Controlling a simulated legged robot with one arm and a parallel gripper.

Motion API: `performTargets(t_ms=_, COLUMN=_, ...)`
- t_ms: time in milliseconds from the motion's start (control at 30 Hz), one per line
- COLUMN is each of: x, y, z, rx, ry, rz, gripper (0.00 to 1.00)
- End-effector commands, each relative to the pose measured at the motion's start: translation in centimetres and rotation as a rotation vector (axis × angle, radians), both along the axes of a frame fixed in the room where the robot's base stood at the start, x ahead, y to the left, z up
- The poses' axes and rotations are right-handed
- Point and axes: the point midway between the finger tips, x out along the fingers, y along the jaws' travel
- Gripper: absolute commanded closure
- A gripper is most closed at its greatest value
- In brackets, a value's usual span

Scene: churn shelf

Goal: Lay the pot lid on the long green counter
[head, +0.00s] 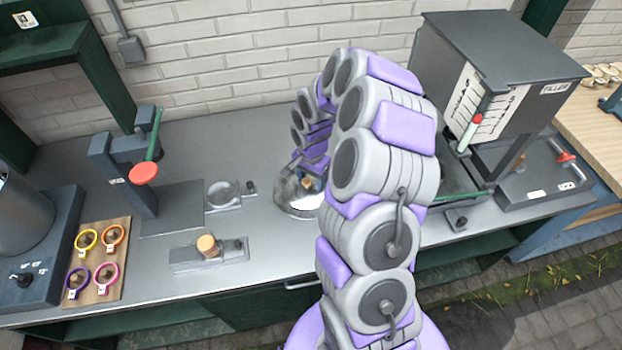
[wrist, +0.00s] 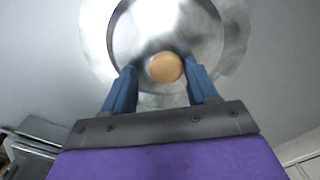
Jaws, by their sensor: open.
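The pot lid (wrist: 150,35) is a round, shiny metal disc with a wooden knob (wrist: 164,67) at its middle. In the head view the lid (head: 292,197) lies on the grey metal counter, partly hidden behind my arm. My gripper (wrist: 163,78) is open, with its two blue fingers on either side of the knob. The wrist view does not show clearly whether the fingers touch the knob. In the head view the gripper is mostly hidden by my arm. I cannot make out a long green counter for certain; dark green panels show below the metal top.
A dark filler machine (head: 500,60) stands at the right. At the left are a press with a red knob (head: 144,173) and a wooden board (head: 115,225) with several coloured rings. A small device with a wooden knob (head: 207,245) sits near the front edge. A wooden table (head: 592,150) is far right.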

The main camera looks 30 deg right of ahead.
Motion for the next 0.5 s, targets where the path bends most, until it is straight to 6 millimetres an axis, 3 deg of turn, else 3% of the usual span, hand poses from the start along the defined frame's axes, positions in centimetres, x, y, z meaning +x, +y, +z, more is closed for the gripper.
performTargets(t_ms=333, x=0.0, y=0.0, z=0.0, rx=0.001, ry=0.000, rz=0.001, gripper=0.42)
performTargets(t_ms=500, x=0.0, y=-0.1, z=1.5, rx=0.000, ry=-0.001, rz=0.001, gripper=0.42)
